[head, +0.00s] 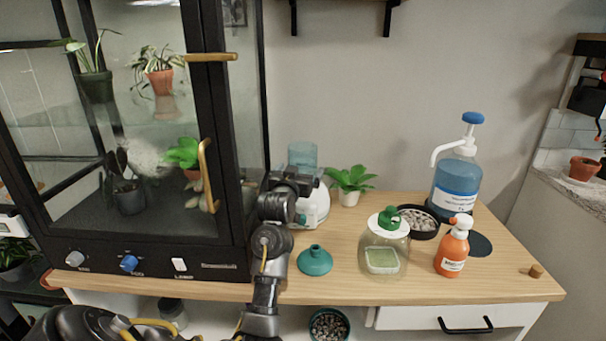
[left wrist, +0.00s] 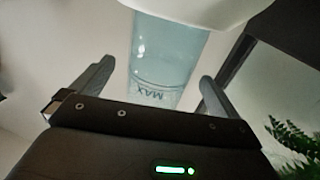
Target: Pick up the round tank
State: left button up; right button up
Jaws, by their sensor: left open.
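The round tank (head: 302,155) is a see-through blue cylinder on a white rounded base (head: 317,205), at the back of the wooden counter beside the black cabinet. My left gripper (head: 291,183) is in front of it and hides part of the tank and base. In the left wrist view the tank (left wrist: 165,60) shows a MAX mark and lies between the two spread fingers of my left gripper (left wrist: 155,85). The jaws are open, with gaps visible on both sides of the tank. My right gripper is not in view.
The black glass cabinet (head: 255,110) stands close on the left. A small green plant (head: 350,185) is just right of the base. A teal funnel (head: 315,261), a green-capped bottle (head: 384,245), an orange spray bottle (head: 453,247) and a blue pump bottle (head: 457,187) stand on the counter.

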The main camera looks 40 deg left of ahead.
pick_arm(q)
jog(key=x, duration=0.3)
jog(key=shift+w+a, duration=0.15)
jog(key=shift+w, duration=0.05)
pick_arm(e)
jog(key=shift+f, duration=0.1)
pick_arm(q)
jog(key=c, duration=1.1)
jog(key=shift+r, duration=0.1)
jog(key=shift+r, duration=0.6)
notch_tip(320, 180, up, 17)
jog(key=shift+f+p, duration=0.15)
jog(key=shift+p, duration=0.55)
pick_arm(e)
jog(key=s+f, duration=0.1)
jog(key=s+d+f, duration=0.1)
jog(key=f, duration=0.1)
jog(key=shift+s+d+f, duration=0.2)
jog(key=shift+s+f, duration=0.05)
